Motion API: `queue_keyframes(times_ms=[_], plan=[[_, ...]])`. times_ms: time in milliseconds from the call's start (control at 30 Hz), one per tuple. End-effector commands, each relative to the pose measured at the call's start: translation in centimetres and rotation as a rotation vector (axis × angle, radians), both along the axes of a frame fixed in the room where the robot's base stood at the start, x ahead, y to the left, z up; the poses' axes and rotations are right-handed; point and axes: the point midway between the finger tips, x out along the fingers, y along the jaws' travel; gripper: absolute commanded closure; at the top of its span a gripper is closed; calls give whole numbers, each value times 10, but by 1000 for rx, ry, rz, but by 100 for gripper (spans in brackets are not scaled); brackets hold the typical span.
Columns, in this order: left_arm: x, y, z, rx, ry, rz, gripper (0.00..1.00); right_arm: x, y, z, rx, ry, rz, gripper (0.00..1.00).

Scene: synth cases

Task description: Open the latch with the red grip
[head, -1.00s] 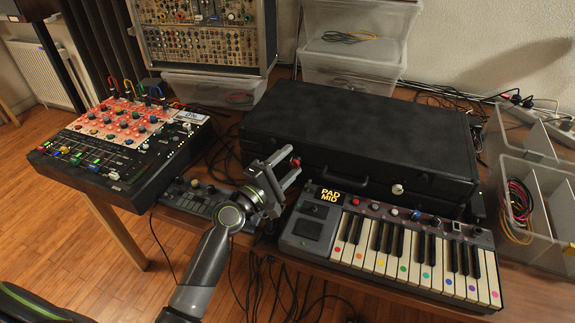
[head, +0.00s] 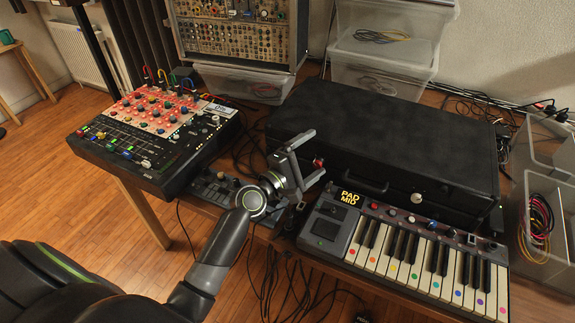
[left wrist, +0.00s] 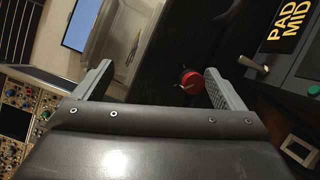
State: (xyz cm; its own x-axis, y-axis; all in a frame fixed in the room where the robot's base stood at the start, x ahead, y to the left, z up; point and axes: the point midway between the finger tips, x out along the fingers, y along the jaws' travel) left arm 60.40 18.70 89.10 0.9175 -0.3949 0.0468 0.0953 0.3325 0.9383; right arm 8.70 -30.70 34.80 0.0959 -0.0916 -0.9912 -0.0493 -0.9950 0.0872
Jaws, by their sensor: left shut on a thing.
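The closed black case (head: 400,135) lies flat on the table. Its front carries a latch with a red grip (head: 318,164) at the left, a handle (head: 362,184), and a round silver latch (head: 416,199) at the right. My left gripper (head: 311,157) is at the front left of the case, shut on the red grip. In the left wrist view the red grip (left wrist: 191,82) shows between the fingers (left wrist: 158,74), nearer the right-hand one; contact is hard to see. My right gripper is out of view.
A keyboard (head: 323,229) stands close in front of the case. A red-topped mixer (head: 140,152) is at left, with a small black device (head: 212,190) between. Clear bins (head: 549,217) stand at right. Loose cables hang below the table's front edge.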

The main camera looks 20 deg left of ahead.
Motion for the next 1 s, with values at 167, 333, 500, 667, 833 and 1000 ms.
queue_keyframes(times_ms=[167,333,500,667,833,1000], plan=[[-11,5,10,-4,-27,2,29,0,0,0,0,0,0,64],[-22,10,7,-2,-25,3,56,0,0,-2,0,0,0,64],[-34,15,1,1,-19,2,56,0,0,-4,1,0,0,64],[-44,19,-2,1,-17,3,56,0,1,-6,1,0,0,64],[-55,24,-5,2,-15,2,56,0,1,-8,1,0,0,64],[-66,29,-7,3,-14,3,56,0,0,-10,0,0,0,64]])
